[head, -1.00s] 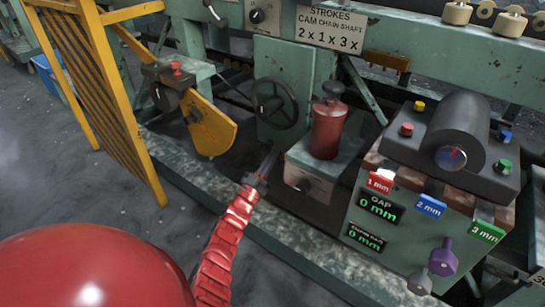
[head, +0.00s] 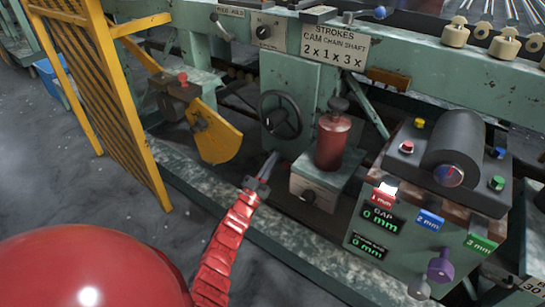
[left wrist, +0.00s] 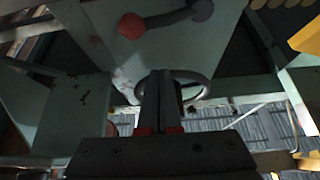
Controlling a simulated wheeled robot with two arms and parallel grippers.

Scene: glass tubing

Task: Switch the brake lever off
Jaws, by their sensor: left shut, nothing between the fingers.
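A lever with a red ball knob (left wrist: 131,26) and a grey arm is on a green panel at the top of the left wrist view. No label shows whether it is the brake lever, and I cannot pick it out surely in the head view. My left gripper (head: 273,160) is shut and empty, just below the dark handwheel (head: 280,114) in the head view. In the left wrist view its fingers (left wrist: 160,104) are together, overlapping the handwheel's rim (left wrist: 205,88). I cannot tell whether they touch it. My right gripper is not in view.
A red canister (head: 332,143) stands right of the handwheel. A yellow quadrant plate (head: 217,138) and a yellow slatted guard (head: 108,98) are to the left. A control box (head: 400,240) with coloured buttons is at the right. Open floor lies at lower left.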

